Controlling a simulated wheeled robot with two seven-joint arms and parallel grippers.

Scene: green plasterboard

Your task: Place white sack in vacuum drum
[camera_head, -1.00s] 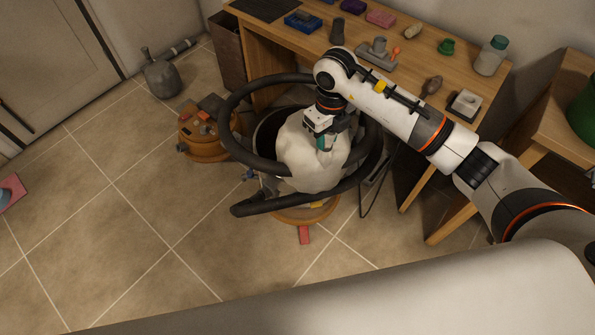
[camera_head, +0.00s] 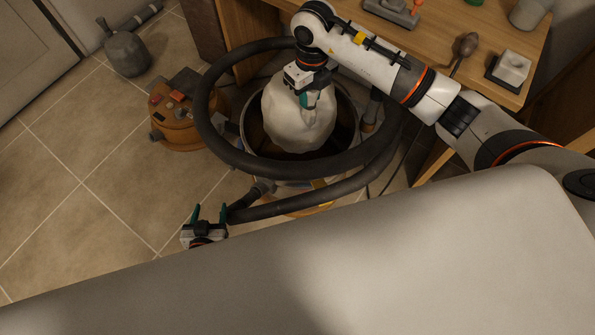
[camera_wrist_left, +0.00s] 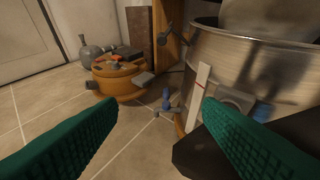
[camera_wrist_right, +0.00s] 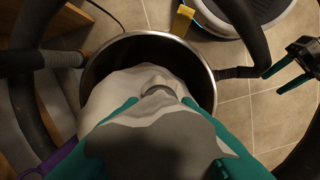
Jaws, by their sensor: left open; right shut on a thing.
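The white sack (camera_head: 292,122) hangs from my right gripper (camera_head: 310,98), which is shut on its top. In the head view the sack is over the mouth of the metal vacuum drum (camera_head: 348,110), its lower part overlapping the opening. In the right wrist view the sack (camera_wrist_right: 150,88) is between the green fingers, with the drum's dark mouth (camera_wrist_right: 150,48) behind it. How deep the sack sits cannot be told. My left gripper (camera_head: 208,213) is open and empty, low at the drum's near left. The left wrist view shows the drum's shiny side (camera_wrist_left: 250,62) close by on the right.
A thick dark hose (camera_head: 250,165) loops around the drum. An orange vacuum head (camera_head: 183,112) stands on the tiles to the left, with a grey canister (camera_head: 127,54) beyond it. A wooden workbench (camera_head: 440,50) stands behind.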

